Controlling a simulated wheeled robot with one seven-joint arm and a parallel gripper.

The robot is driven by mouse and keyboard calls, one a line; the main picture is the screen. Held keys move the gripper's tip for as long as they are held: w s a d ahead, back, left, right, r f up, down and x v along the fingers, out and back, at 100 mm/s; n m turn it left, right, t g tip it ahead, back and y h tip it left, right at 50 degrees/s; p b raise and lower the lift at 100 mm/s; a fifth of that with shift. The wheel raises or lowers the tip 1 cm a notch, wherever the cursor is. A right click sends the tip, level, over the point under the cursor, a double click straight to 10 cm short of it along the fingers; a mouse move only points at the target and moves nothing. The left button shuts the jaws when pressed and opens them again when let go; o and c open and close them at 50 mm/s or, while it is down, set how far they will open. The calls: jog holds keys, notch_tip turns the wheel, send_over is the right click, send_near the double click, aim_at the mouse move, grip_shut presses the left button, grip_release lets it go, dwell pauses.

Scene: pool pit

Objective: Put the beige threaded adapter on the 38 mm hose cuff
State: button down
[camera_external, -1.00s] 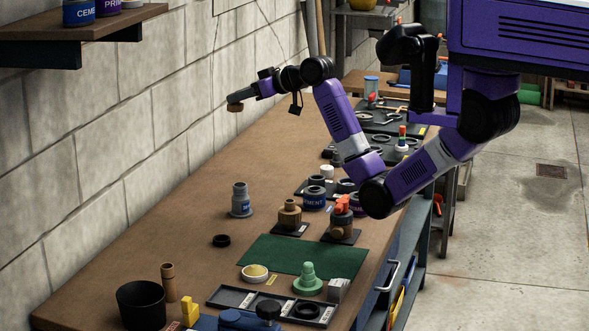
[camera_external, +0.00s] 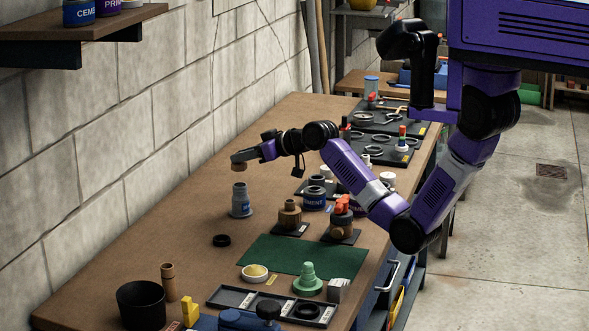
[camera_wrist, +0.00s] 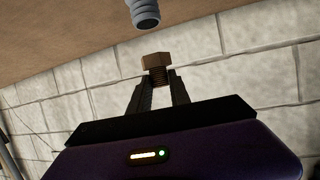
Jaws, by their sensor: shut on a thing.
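My gripper (camera_external: 252,153) is shut on the beige threaded adapter (camera_external: 238,156). In the wrist view the adapter (camera_wrist: 156,60) shows a hexagonal head beyond the fingertips and a ribbed threaded part between the fingers (camera_wrist: 158,82). The grey hose cuff (camera_external: 241,203) stands upright on the bench, and its ribbed end also shows at the top of the wrist view (camera_wrist: 146,16). In the external view the adapter appears above the cuff, with a gap between them. Whether it is exactly over the cuff's axis I cannot tell.
A black ring (camera_external: 221,240) lies near the cuff. A green mat (camera_external: 300,256) lies in front. The block wall (camera_external: 120,110) is to the left.

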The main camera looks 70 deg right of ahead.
aim_at(244, 170)
jog(key=shift+f, duration=2.1)
jog(key=shift+f, duration=0.1)
jog(key=shift+f, duration=0.15)
jog(key=c, duration=1.2)
grip_release()
